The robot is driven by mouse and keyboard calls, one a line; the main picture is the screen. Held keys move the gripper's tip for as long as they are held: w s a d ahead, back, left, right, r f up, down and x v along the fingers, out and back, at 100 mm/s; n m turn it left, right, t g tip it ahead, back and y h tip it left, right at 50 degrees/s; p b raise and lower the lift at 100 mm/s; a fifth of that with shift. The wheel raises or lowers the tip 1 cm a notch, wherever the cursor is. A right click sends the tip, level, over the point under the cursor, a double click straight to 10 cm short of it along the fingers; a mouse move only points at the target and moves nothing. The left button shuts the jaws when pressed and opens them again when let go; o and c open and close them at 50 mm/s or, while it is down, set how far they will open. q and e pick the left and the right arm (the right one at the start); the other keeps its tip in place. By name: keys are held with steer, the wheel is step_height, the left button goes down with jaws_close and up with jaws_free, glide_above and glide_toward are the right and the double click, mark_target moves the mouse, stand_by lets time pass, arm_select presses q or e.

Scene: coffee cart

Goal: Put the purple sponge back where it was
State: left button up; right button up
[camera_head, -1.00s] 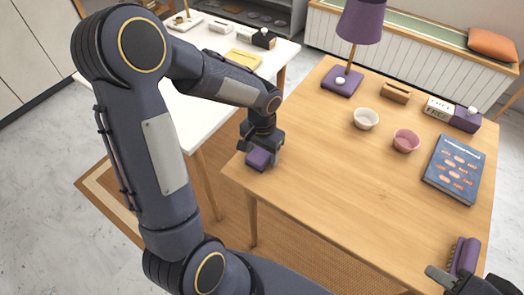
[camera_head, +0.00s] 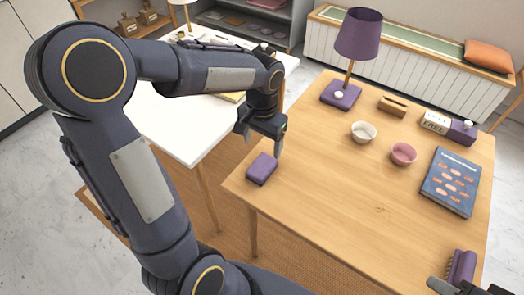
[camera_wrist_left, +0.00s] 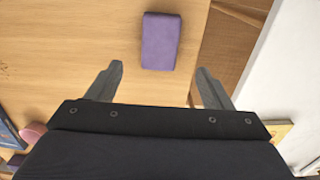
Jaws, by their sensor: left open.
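The purple sponge (camera_head: 262,169) lies flat on the wooden table (camera_head: 330,215), near its left edge. It also shows in the left wrist view (camera_wrist_left: 161,41), beyond and between my fingertips. My left gripper (camera_head: 262,136) is open and empty, raised above the table just behind the sponge and apart from it. Its two spread fingers show in the left wrist view (camera_wrist_left: 158,82). My right gripper (camera_head: 440,286) is only partly in view at the bottom right corner, close to a purple brush (camera_head: 461,267); I cannot tell its jaw state.
On the wooden table are a purple lamp (camera_head: 358,36), a white bowl (camera_head: 363,132), a pink bowl (camera_head: 403,154), a wooden block (camera_head: 392,106), a sign (camera_head: 435,123) and a blue book (camera_head: 451,182). A white table (camera_head: 185,135) stands at the left. The wooden table's middle is clear.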

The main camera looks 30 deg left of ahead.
arm_select(q)
steer(key=s+d+r+n+t+h, duration=0.1)
steer(key=s+d+r+t+h, duration=0.1)
steer(key=s, duration=0.6)
steer(key=s+d+r+n+t+h, duration=0.1)
steer(key=s+d+r+t, duration=0.1)
steer(key=s, duration=0.7)
steer(key=shift+r+n+t+h, duration=0.3)
steer(key=shift+r+t+h, duration=0.15)
steer(key=shift+t, duration=0.35)
steer(key=shift+d, duration=0.1)
